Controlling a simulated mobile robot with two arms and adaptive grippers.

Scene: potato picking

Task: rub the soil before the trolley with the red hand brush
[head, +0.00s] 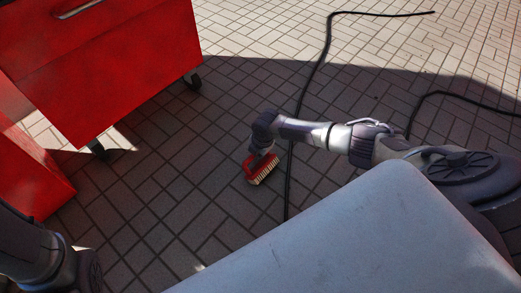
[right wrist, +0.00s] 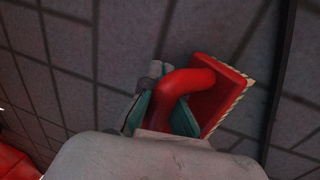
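My right gripper (head: 258,152) is at the brush. In the right wrist view the teal-padded fingers (right wrist: 158,112) are shut around the curved red handle (right wrist: 186,81), and the brush block (right wrist: 218,92) lies to their right. I cannot tell whether the bristles touch the ground. The red trolley (head: 110,62) stands on wheels at the upper left. I cannot make out distinct soil on the dark paving before it. My left arm shows at the lower left; its gripper is out of view.
A black cable (head: 320,63) runs down the paving just right of the brush; another (head: 455,94) lies at the right. A red box-like piece (head: 30,170) stands at the left edge. The shaded paving (head: 180,160) between trolley and brush is clear.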

